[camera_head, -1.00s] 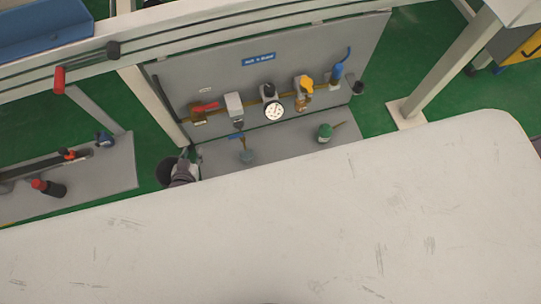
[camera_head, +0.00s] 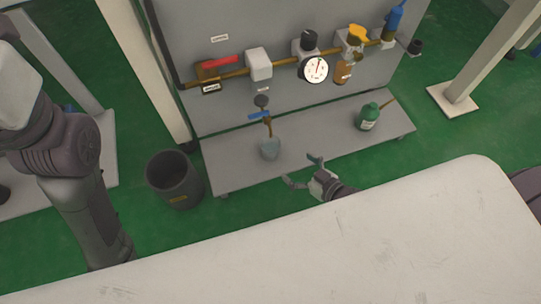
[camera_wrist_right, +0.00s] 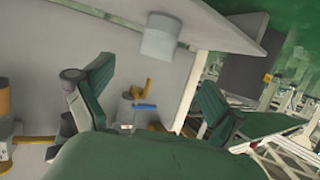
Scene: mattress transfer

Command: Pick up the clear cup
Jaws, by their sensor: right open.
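The clear cup (camera_head: 270,148) stands upright on the low grey shelf, below a small tap with a blue handle (camera_head: 259,115). My right gripper (camera_head: 302,171) is open and empty in front of the shelf, to the right of the cup and nearer to me, apart from it. In the right wrist view, the cup (camera_wrist_right: 158,38) shows at the top middle, above and between the two spread green fingers (camera_wrist_right: 150,100). My left arm comes in at the left of the head view; its gripper is not visible.
A dark bin (camera_head: 174,180) stands on the green floor left of the shelf (camera_head: 228,176). A panel with pipes and a gauge (camera_head: 315,69) rises behind. A white tabletop (camera_head: 400,240) fills the foreground.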

